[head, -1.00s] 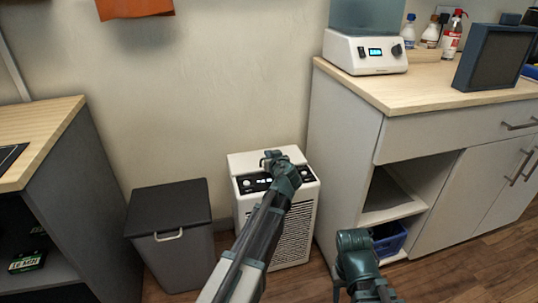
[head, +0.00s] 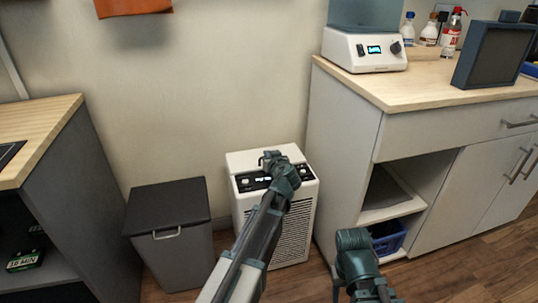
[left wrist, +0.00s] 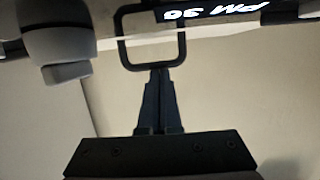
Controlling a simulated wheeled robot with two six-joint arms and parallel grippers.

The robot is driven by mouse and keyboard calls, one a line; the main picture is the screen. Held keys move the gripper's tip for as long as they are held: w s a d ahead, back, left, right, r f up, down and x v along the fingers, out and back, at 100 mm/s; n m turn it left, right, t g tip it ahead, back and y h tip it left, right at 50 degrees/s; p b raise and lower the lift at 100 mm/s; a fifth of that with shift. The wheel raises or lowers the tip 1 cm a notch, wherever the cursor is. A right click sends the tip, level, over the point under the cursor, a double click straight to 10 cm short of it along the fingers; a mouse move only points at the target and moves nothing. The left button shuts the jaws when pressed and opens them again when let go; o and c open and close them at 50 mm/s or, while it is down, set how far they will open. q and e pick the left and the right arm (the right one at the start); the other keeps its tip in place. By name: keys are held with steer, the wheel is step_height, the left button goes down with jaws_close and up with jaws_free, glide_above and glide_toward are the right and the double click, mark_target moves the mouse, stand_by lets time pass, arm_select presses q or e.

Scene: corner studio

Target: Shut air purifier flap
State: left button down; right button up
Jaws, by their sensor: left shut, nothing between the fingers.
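The air purifier (head: 293,225) is a white box on the floor against the wall, with a dark control strip and a lit display. Its pale top (head: 243,160) looks about flat, but my arm covers part of it, so I cannot tell the flap's exact angle. My left gripper (head: 270,157) is over the top near the front edge. In the left wrist view its fingers (left wrist: 160,75) are shut and empty, tips at a dark loop-shaped handle (left wrist: 181,45); I cannot tell whether they touch. The display (left wrist: 215,11) appears upside down there. My right gripper is out of view.
A dark-lidded grey bin (head: 170,195) stands left of the purifier. A white cabinet (head: 335,150) stands close on its right, with a blue crate (head: 389,238) in the open shelf. A wood-topped unit (head: 45,120) is at far left. Some floor in front is free.

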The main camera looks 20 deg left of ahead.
arm_select(q)
steer(key=r+p, duration=0.1)
steer(key=r, duration=0.1)
steer(key=r+p, duration=0.1)
steer(key=shift+w+a+r+p, duration=0.2)
steer(key=shift+w+r+p, duration=0.1)
steer(key=shift+w+p, duration=0.05)
steer(key=p+v, duration=0.2)
steer(key=v, duration=0.6)
steer(key=shift+s+d+f, duration=0.15)
steer(key=shift+s+d, duration=0.05)
steer(key=shift+s, duration=0.05)
steer(key=shift+s, duration=0.1)
